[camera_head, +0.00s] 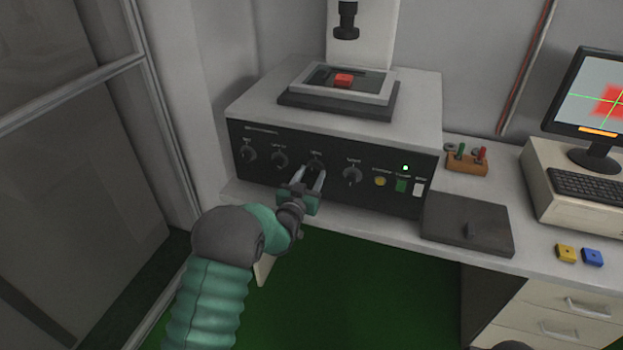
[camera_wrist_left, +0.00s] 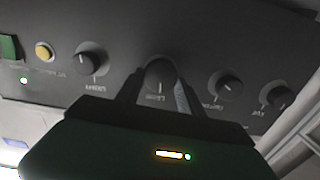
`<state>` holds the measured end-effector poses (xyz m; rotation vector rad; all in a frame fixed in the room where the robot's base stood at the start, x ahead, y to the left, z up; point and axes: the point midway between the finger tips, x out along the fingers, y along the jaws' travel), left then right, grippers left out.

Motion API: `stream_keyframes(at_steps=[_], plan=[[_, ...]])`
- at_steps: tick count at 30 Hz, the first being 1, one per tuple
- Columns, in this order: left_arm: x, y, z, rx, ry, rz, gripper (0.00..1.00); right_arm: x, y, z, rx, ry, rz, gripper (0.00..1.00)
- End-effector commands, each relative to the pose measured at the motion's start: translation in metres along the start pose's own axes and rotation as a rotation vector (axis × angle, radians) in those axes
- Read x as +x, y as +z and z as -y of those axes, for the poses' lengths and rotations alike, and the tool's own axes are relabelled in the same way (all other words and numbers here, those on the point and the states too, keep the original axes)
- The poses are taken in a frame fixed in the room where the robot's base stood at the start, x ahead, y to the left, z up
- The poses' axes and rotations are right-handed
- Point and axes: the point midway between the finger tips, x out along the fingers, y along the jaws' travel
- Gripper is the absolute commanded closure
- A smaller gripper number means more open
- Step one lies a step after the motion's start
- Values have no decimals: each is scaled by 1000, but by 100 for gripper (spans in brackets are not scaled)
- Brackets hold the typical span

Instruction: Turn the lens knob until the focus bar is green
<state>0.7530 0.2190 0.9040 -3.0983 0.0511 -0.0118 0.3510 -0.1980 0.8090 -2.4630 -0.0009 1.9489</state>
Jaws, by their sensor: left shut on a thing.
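The lens knob (camera_head: 316,164) is a dark round knob on the machine's black front panel, third from the left. My left gripper (camera_head: 310,177) reaches it from the front and is shut on it. In the left wrist view, upside down, the knob (camera_wrist_left: 160,73) sits between the two fingers, with its label and pale mark showing. The monitor (camera_head: 596,103) at the right shows a blurred red shape with green cross lines. The focus bar (camera_head: 598,131) under that picture is orange. My right gripper is not in view.
Other knobs flank the lens knob, including one on the left (camera_head: 280,160) and one on the right (camera_head: 352,175). A yellow button (camera_head: 380,181) and a green button (camera_head: 401,185) are further right. A red sample (camera_head: 343,80) lies on the stage above. A dark plate (camera_head: 468,222) lies on the desk.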

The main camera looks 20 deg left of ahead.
Motion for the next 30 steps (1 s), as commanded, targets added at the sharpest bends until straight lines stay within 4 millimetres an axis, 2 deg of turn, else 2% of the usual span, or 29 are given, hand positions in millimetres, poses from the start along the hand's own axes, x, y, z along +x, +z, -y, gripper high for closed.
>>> stream_keyframes(at_steps=[1,30], plan=[[-2,12,-1,-45,1,22,96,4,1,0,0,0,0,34],[-2,11,-2,-918,-4,23,96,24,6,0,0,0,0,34]])
